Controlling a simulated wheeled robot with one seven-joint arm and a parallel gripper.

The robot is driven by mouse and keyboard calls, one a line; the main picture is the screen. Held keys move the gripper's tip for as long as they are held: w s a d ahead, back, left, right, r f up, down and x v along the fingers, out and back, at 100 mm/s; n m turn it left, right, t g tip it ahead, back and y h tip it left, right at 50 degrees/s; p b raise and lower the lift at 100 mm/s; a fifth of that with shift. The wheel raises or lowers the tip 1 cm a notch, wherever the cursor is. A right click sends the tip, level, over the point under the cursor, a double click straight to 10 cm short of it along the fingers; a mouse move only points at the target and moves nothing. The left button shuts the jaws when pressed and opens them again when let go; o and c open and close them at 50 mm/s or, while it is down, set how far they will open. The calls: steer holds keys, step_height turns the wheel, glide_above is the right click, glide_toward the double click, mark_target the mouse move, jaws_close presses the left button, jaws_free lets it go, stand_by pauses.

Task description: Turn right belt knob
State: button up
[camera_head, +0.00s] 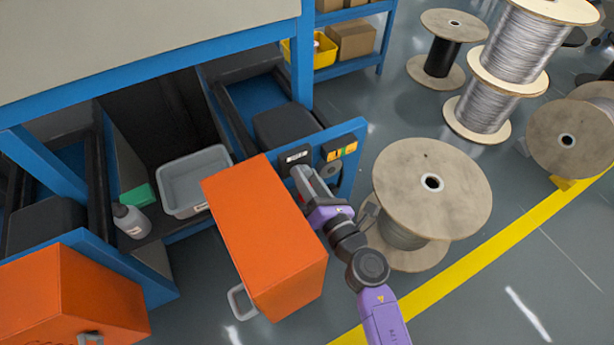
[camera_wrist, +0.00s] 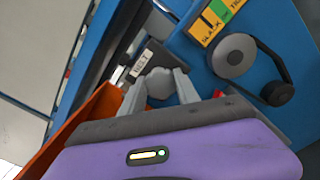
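The blue panel (camera_head: 345,134) at the end of the machine carries a dark plate with a white label that reads BELT (camera_wrist: 141,62). Just below this label in the wrist view is a small grey rounded knob (camera_wrist: 159,83). My gripper (camera_head: 302,174) reaches this plate and hides the knob in the head view. In the wrist view the fingers of my gripper (camera_wrist: 158,88) stand apart, one on each side of the knob. I cannot tell whether they press on it. The knob's turn angle is not readable.
An orange box-shaped cover (camera_head: 262,228) stands close left of my gripper. A yellow label plate (camera_head: 340,152) and a round grey part (camera_wrist: 234,56) are to the right on the panel. A wooden cable spool (camera_head: 432,190) stands right of my arm. A grey bin (camera_head: 194,180) is farther left.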

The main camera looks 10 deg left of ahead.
jaws_close()
steer(key=shift+d+m+p, duration=0.1)
steer(key=shift+m+p, duration=0.65)
steer(key=shift+m, duration=0.35)
steer(key=shift+f+m+p, duration=0.1)
steer(key=shift+m+p, duration=0.75)
steer(key=shift+m, duration=0.95)
steer(key=o, duration=1.2)
jaws_free()
steer(key=shift+c, duration=0.2)
